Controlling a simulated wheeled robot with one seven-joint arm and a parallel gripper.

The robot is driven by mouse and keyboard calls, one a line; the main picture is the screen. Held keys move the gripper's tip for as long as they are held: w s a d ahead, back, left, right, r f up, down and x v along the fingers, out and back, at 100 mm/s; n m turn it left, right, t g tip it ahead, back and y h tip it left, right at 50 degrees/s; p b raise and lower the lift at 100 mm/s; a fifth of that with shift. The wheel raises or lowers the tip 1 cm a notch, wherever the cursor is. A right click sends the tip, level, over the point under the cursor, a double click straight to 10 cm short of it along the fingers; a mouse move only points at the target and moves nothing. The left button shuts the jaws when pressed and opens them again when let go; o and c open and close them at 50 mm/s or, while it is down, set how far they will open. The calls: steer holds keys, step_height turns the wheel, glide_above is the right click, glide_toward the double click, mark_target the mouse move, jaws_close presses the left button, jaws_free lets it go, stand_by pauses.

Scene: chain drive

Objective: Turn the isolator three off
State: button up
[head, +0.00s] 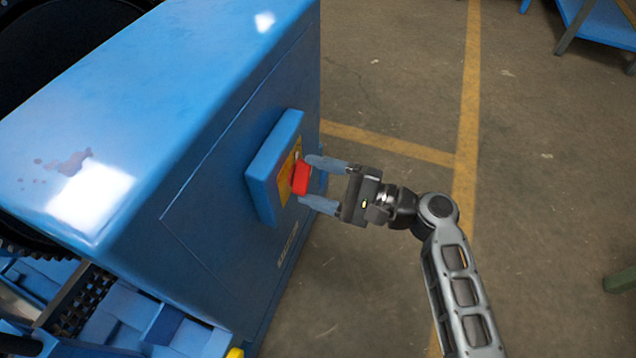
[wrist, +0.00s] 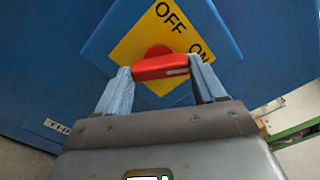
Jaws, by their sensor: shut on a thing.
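The isolator is a blue box (head: 262,180) on the side of the blue machine housing, with a yellow plate (wrist: 150,41) marked OFF and ON. Its red handle (head: 301,178) sits at the plate's middle and also shows in the wrist view (wrist: 160,67). There the handle lies crosswise, its right end with a pale mark nearer the word ON. My gripper (head: 311,180) has one finger at each end of the handle and is shut on it. In the wrist view the fingers touch the handle's ends. The label below the box is too blurred to read fully.
The blue machine housing (head: 215,180) fills the left, with a chain and dark wheel at its far left. A blue table (head: 600,22) stands at the top right.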

steer(key=n+b, duration=0.3)
steer(key=shift+f+n, duration=0.25)
steer(key=shift+n, duration=0.15)
steer(key=n+b, duration=0.4)
steer(key=shift+n, duration=0.3)
steer(key=n+b, duration=0.4)
steer(key=shift+r+n+b, duration=0.1)
steer(key=shift+n+b, duration=1.4)
steer(key=shift+r, duration=0.1)
steer(key=o, duration=1)
steer(key=shift+o, duration=0.2)
steer(key=p+v, duration=0.2)
steer(key=v, duration=0.6)
steer(key=shift+a, duration=0.1)
